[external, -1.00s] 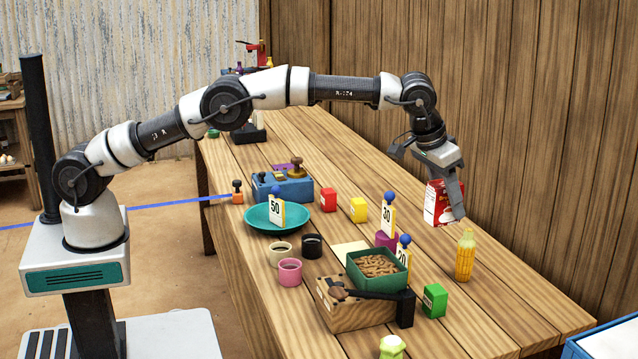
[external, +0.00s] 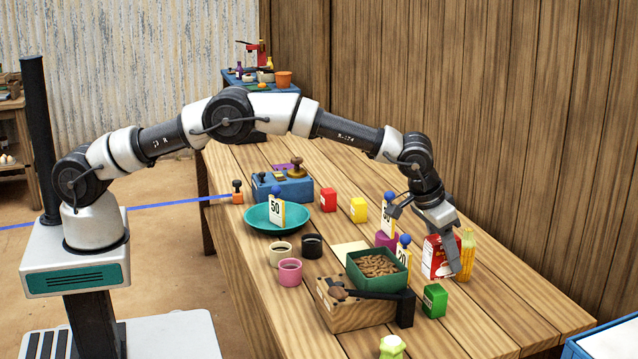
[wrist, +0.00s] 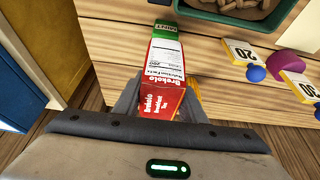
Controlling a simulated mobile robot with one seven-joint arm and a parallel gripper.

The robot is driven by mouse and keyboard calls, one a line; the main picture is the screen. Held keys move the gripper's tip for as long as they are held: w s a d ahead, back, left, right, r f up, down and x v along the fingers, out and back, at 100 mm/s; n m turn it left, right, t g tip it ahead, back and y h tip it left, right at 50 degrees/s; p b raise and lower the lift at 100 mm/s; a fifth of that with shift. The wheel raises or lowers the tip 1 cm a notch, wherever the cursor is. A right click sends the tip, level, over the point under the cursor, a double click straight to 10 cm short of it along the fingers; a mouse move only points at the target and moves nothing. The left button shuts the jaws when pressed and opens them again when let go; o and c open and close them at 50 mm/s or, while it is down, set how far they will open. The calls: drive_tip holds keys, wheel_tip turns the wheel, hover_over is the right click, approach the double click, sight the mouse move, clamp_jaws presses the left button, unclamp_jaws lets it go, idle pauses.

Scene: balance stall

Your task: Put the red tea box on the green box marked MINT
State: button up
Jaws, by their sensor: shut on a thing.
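The red tea box (external: 440,258), red and white with printed text, is gripped between the fingers of my gripper (external: 450,250). In the wrist view my gripper (wrist: 160,108) has a finger on each side of the red tea box (wrist: 163,72). The green box (external: 434,300) stands on the table in front of the held box in the external view. In the wrist view the green box (wrist: 166,32) shows its MINT label just beyond the held box, which overlaps its near part. I cannot tell how high the held box is above the table.
A wooden scale (external: 352,315) with a green tray (external: 400,282) of brown pieces stands left of the green box. Number tags (external: 388,217) stand behind it. The table's right front is mostly clear.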

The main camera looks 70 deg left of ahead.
sight(445, 269)
drive_tip(key=shift+f, duration=1.85)
drive_tip(key=shift+f, duration=0.2)
drive_tip(key=o, duration=1.1)
drive_tip(key=shift+c, duration=0.2)
